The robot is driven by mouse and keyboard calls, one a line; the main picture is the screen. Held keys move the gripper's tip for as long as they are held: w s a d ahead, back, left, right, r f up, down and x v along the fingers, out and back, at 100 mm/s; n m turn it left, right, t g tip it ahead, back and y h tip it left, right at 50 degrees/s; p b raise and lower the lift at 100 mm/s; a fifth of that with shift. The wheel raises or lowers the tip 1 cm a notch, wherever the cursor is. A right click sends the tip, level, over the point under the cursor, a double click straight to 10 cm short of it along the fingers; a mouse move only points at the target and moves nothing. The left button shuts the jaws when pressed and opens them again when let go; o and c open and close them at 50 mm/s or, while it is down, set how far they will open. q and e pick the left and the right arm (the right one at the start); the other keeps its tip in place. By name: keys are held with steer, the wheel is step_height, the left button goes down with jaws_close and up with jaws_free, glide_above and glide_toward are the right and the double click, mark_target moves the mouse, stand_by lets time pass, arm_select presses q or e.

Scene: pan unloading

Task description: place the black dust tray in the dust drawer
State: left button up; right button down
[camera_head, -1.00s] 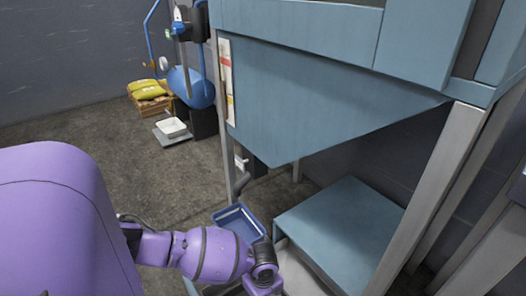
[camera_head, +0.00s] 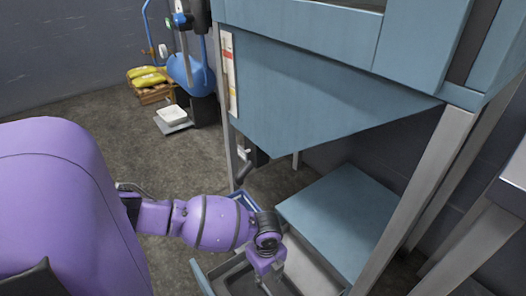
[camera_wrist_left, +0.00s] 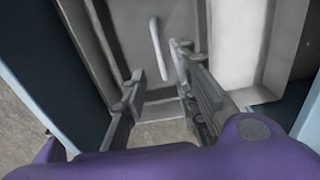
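My left gripper (camera_head: 268,268) is above an open drawer (camera_head: 203,279) low under the blue machine. A dark grey tray (camera_head: 238,279) shows inside the drawer's light rim, partly hidden by my gripper and cut by the bottom edge. In the left wrist view, my left gripper's fingers (camera_wrist_left: 163,88) are apart and empty. Beyond them is a grey, shallow tray interior (camera_wrist_left: 192,20) with a pale bar-like handle (camera_wrist_left: 160,48). I cannot tell whether the fingertips touch it. My right gripper is not in view.
The blue machine (camera_head: 310,90) hangs over the drawer, with a metal leg (camera_head: 425,185) at right. A blue box-like cover (camera_head: 345,215) is right of the drawer. A blue bin (camera_head: 245,200) is mostly behind my arm. Clear floor (camera_head: 130,140) lies at left.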

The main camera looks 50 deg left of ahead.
arm_select(q)
step_height(320, 180, up, 4)
steer(key=shift+r+p, duration=0.2)
steer(key=shift+p, duration=0.45)
